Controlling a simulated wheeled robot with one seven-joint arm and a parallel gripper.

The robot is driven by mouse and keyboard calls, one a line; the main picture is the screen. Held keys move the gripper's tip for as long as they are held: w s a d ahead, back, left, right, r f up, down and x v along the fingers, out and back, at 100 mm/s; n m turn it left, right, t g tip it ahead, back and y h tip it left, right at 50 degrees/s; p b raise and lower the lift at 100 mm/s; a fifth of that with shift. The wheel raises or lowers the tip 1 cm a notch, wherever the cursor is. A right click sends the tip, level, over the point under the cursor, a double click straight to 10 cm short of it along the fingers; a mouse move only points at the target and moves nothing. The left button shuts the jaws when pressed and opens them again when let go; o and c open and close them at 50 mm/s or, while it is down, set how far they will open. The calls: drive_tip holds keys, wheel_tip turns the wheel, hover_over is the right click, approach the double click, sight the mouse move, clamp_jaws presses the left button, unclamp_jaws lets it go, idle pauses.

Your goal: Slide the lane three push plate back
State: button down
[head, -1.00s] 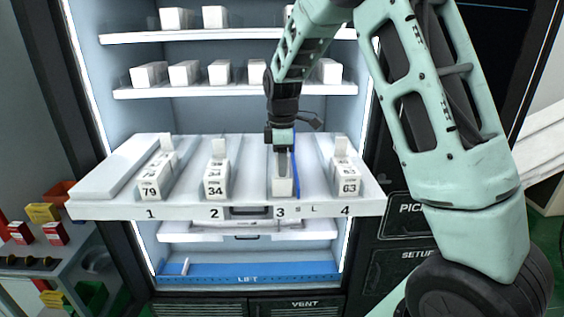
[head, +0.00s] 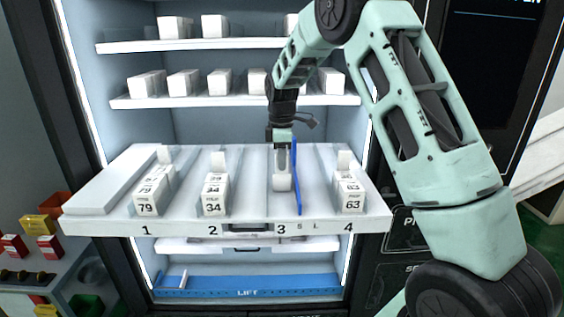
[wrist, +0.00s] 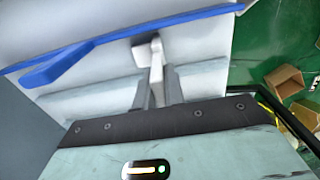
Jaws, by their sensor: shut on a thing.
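The pulled-out white tray (head: 255,225) has lanes numbered 1 to 4. My gripper (head: 283,172) points down into lane three, shut on the white push plate (head: 283,184), which stands well behind the lane's front edge. No boxes show in front of it. In the wrist view, my gripper's fingers (wrist: 157,88) close on the pale plate (wrist: 147,52); the fingers hide part of it. A blue strip (head: 297,180) runs along the right side of lane three, apart from the gripper; it also crosses the wrist view (wrist: 150,27).
Lanes one, two and four hold white boxes, such as box 79 (head: 148,196), box 34 (head: 214,195) and box 63 (head: 350,196). A shelf of boxes (head: 230,101) is above and behind the tray. Lane three is clear in front of the plate.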

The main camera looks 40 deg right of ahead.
drive_tip(key=c, duration=1.5)
unclamp_jaws()
wheel_tip(320, 180, up, 18)
drive_tip(key=b, duration=0.3)
drive_tip(key=shift+f+b, duration=0.25)
drive_tip(key=shift+b, duration=0.15)
